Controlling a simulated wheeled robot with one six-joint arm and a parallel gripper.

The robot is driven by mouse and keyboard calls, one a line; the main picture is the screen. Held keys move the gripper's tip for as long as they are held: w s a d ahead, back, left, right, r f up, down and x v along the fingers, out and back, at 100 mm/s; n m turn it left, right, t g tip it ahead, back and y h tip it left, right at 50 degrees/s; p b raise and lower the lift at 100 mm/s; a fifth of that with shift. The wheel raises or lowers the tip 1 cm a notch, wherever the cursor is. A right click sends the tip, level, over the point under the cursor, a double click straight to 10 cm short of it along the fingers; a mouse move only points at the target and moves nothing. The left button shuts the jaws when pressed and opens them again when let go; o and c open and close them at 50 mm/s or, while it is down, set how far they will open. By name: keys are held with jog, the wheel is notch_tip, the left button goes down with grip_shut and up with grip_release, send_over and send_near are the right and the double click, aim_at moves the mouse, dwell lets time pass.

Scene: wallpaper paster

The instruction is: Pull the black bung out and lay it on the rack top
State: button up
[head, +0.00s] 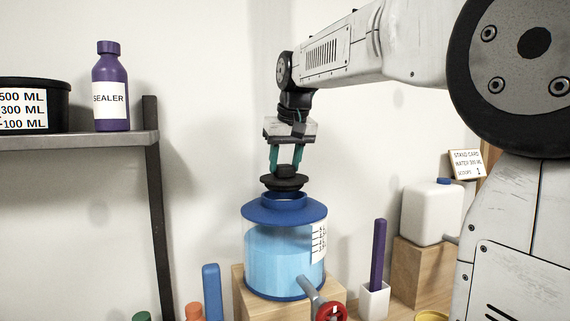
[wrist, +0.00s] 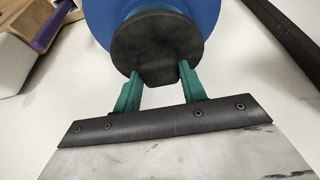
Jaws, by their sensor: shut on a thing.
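The black bung (head: 284,183) is a dark disc with a knob on top. My gripper (head: 285,168) is shut on its knob and points straight down. In the head view the bung hangs just above the neck of the blue-lidded tank (head: 284,216), with a small gap between them. The tank holds light blue liquid and has a scale label. In the wrist view the bung (wrist: 158,45) sits between the green fingertips, with the blue lid (wrist: 96,14) behind it. The rack top (head: 78,141) is a grey shelf at the left.
A black measuring tub (head: 35,90) and a purple sealer bottle (head: 111,88) stand on the rack top. A dark rack post (head: 157,205) rises at its right end. A tap with a red handle (head: 330,312) juts from the tank. A white canister (head: 431,212) stands right.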

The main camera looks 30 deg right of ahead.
aim_at(285, 165)
jog(key=shift+r, duration=0.1)
jog(key=shift+r, duration=1.9)
